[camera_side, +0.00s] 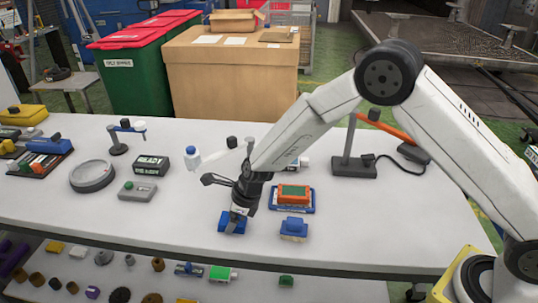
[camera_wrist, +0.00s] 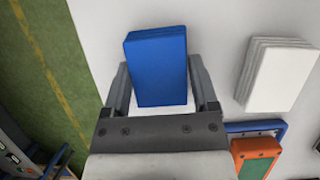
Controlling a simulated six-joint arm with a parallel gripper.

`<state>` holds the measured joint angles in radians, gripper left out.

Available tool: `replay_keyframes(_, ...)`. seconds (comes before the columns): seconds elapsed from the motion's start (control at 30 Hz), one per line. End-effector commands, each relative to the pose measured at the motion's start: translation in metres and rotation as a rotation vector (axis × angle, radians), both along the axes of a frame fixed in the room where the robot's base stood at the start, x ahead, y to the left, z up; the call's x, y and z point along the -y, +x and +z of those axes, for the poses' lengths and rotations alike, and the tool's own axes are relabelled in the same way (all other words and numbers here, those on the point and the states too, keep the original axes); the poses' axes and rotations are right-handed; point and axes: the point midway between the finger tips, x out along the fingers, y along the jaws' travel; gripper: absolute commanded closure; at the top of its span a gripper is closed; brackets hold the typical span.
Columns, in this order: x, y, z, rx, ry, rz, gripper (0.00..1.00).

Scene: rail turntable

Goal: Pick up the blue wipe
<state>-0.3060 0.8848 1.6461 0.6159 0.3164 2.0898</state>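The blue wipe (camera_wrist: 157,65) looks like a flat folded blue block in the wrist view. In the side view a blue piece, seemingly this wipe (camera_side: 229,224), is on the white table near its front edge. My gripper (camera_side: 238,212) points down right over it. In the wrist view my gripper (camera_wrist: 163,85) has one finger on each side of the blue wipe. Narrow pale gaps show beside the lower part of the wipe, so the fingers look open around it. Contact at the far fingertips cannot be made out.
A white folded stack (camera_wrist: 280,75) lies right of the blue wipe in the wrist view. An orange-and-green piece (camera_side: 293,192) sits in a blue tray (camera_side: 293,209). A blue object (camera_side: 293,229) is in front of it. A grey dish (camera_side: 93,176) stands left.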

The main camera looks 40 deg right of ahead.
Motion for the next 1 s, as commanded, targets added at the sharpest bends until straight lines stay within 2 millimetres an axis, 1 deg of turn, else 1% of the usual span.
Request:
replay_keyframes(0.03,0.000,0.000,0.000,0.000,0.000,0.000,0.44)
replay_keyframes(0.07,0.000,0.000,0.000,0.000,0.000,0.000,0.54)
replay_keyframes(0.1,0.000,0.000,0.000,0.000,0.000,0.000,0.67)
replay_keyframes(0.13,0.000,0.000,0.000,0.000,0.000,0.000,0.76)
replay_keyframes(0.17,0.000,0.000,0.000,0.000,0.000,0.000,0.80)
replay_keyframes(0.4,0.000,0.000,0.000,0.000,0.000,0.000,0.81)
replay_keyframes(0.57,0.000,0.000,0.004,0.001,0.000,0.001,0.81)
replay_keyframes(0.77,0.000,0.001,0.019,0.002,0.002,0.001,0.81)
replay_keyframes(0.87,0.000,0.001,0.032,0.003,0.003,0.001,0.81)
replay_keyframes(1.0,0.003,-0.010,0.045,0.001,0.001,0.000,0.81)
